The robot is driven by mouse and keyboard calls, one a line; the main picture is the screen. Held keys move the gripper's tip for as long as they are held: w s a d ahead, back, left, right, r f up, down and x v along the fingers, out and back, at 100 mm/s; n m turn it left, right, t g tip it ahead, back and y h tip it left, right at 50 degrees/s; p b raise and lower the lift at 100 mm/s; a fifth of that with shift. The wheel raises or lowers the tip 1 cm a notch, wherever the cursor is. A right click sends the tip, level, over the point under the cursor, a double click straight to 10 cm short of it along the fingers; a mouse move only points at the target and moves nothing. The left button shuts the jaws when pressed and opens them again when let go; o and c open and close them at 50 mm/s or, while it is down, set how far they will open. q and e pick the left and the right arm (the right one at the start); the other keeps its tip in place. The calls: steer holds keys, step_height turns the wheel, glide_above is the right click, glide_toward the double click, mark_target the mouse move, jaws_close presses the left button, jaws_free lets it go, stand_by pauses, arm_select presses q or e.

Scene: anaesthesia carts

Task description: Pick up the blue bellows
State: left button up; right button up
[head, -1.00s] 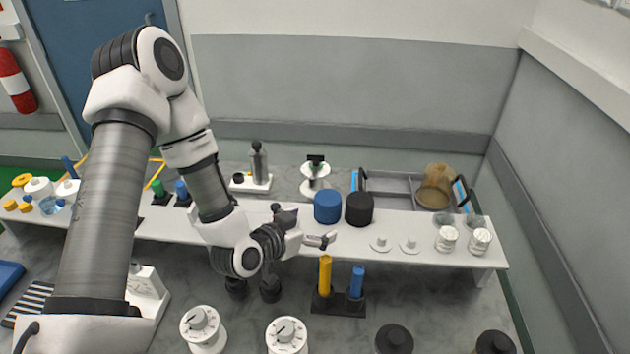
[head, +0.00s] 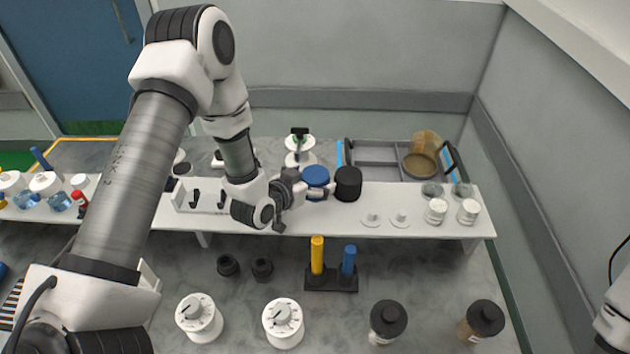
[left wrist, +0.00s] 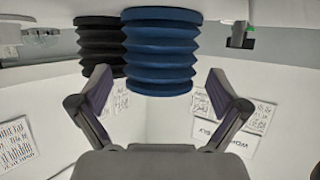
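The blue bellows (head: 316,176) stands upright on the white raised shelf (head: 290,222), close beside a black bellows (head: 348,183). My left gripper (head: 303,204) is at the front of the blue bellows in the head view. In the left wrist view, which looks upside down, the ribbed blue bellows (left wrist: 161,52) lies ahead between the two open fingers (left wrist: 162,95). The fingers do not appear to touch it. The black bellows (left wrist: 101,46) is just left of it there. My right gripper is not in view; only part of my right arm shows at the right edge.
A grey tray (head: 374,155) with an amber cup (head: 420,160) stands behind the shelf. White jars (head: 436,210) stand to the right. Yellow and blue cylinders (head: 317,255) stand on a black base in front. White dial units (head: 283,322) are nearer.

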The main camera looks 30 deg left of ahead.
arm_select(q)
steer(key=c, duration=1)
